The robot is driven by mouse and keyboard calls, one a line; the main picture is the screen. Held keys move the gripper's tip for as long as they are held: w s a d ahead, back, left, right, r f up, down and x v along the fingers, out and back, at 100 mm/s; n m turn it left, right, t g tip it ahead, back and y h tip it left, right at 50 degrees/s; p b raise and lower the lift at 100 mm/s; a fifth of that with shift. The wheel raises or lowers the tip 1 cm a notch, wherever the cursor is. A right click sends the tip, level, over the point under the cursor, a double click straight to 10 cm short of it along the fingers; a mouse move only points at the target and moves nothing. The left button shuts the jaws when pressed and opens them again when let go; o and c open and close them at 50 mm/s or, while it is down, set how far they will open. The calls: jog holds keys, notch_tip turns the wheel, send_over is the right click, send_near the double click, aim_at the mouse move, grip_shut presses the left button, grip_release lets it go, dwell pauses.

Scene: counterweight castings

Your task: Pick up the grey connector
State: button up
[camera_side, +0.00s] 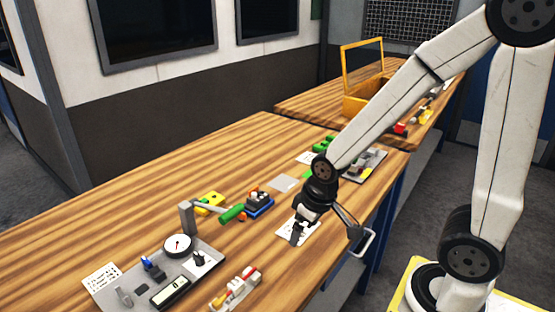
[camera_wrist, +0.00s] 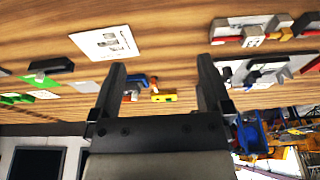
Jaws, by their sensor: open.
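My gripper (camera_side: 297,236) is open and low over the white card (camera_side: 311,229) near the table's front edge. In the wrist view my two fingers (camera_wrist: 160,65) stand apart with nothing between their tips. The card (camera_wrist: 108,42) shows there to the upper left, with small grey pictures on it. I cannot tell for sure which part is the grey connector. A small light grey piece (camera_wrist: 253,36) sits on the grey holder (camera_wrist: 228,25) at upper right. Neither touches my gripper.
The grey panel (camera_side: 128,292) with a round gauge (camera_side: 178,245) is at the left. A holder with red and yellow pieces (camera_side: 236,289) is at the front. A blue block (camera_side: 259,205), green cylinder (camera_side: 232,213) and yellow block (camera_side: 210,202) stand behind. Bare wood lies between.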

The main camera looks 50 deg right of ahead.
jog(key=w+d+t, duration=0.1)
jog(key=w+d, duration=0.3)
jog(key=w, duration=0.6)
jog(key=t, duration=0.2)
send_near(259, 194)
jog(key=f, duration=0.1)
jog(key=shift+w+a, duration=0.1)
jog(key=shift+a, duration=0.4)
jog(key=shift+f, duration=0.15)
jog(key=shift+x, duration=1.25)
jog(key=shift+x, duration=2.6)
jog(key=shift+d, duration=0.1)
